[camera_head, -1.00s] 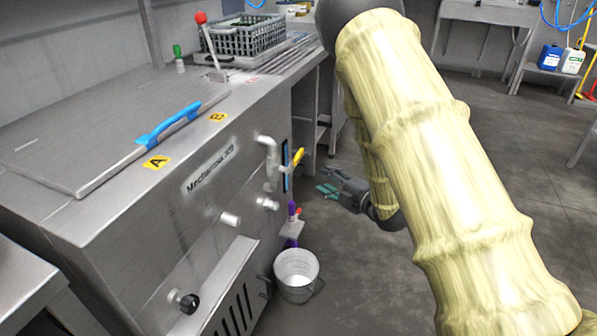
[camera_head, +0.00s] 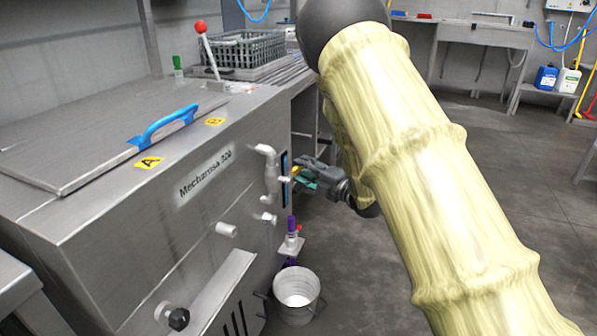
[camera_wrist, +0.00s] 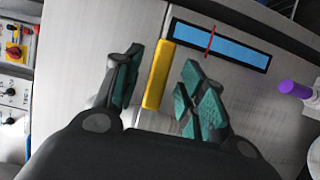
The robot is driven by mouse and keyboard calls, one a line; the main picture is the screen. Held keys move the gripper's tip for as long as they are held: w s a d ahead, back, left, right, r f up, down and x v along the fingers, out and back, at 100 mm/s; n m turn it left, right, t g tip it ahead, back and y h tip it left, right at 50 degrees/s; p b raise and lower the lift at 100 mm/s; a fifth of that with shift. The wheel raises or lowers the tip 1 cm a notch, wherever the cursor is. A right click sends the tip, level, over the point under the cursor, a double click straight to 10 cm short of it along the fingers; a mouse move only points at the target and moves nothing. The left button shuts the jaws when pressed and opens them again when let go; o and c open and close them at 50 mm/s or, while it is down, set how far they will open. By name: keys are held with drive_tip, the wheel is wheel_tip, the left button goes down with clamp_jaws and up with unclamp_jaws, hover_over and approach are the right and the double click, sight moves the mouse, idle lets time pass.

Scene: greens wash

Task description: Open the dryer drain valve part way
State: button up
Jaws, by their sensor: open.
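A yellow lever handle (camera_wrist: 158,75) stands between the two fingers of my open gripper (camera_wrist: 155,85) in the wrist view. It does not look clamped; a gap shows at its right side, and the left finger is close to it. In the head view my gripper (camera_head: 302,176) is at the front of the steel machine, beside a grey pipe (camera_head: 270,172), and covers most of the lever. A purple-handled fitting (camera_head: 291,224) sits lower on the machine; its purple tip (camera_wrist: 294,89) shows at the right in the wrist view. I cannot tell which one is the dryer drain valve.
A blue gauge strip (camera_wrist: 222,45) with a red mark is close to the fingers. A white bucket (camera_head: 296,290) stands on the floor below. The machine's lid has a blue handle (camera_head: 165,126). A grey crate (camera_head: 243,48) sits behind. Floor to the right is clear.

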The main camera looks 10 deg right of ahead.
drive_tip(key=shift+x, duration=1.35)
clamp_jaws()
